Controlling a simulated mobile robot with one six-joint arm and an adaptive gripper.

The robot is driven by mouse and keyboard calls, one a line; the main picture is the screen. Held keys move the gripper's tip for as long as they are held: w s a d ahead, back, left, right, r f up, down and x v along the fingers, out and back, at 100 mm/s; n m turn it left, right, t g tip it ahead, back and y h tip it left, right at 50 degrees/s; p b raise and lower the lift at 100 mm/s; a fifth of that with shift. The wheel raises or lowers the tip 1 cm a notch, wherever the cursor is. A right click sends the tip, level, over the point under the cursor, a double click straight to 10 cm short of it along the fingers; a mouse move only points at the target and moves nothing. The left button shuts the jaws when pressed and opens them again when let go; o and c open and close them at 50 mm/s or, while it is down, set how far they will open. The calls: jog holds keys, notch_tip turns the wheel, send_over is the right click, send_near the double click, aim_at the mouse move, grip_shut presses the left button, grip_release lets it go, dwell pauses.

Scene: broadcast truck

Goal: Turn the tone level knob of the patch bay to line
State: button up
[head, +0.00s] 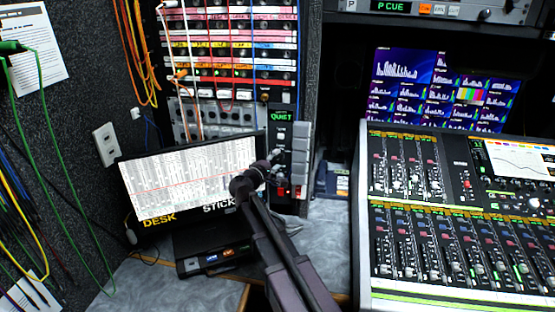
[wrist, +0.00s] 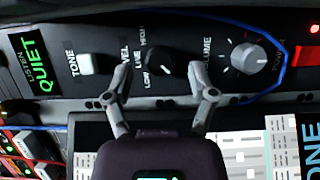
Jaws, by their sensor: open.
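In the wrist view the tone level knob (wrist: 160,57) is a small dark round knob on a black panel (wrist: 100,35). LOW, LINE and HIGH are printed around its left side. A small light spot shows near its lower edge; I cannot tell which label the knob points to. My gripper (wrist: 158,78) is open, one finger on either side just below the knob, not closed on it. In the head view my gripper (head: 277,155) is in front of the narrow panel under the green QUIET display (head: 281,116), and the knob cannot be made out there.
A white TONE button (wrist: 91,64) sits left of the knob and a grey VOLUME knob (wrist: 246,58) right of it. A blue cable (wrist: 280,75) loops beside the volume knob. A tilted monitor (head: 190,180) stands left of my arm, a mixing console (head: 460,215) right.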

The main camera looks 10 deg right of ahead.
jog(key=v, duration=1)
jog(key=shift+a, duration=0.15)
jog(key=shift+s, duration=0.1)
jog(key=shift+s, duration=0.1)
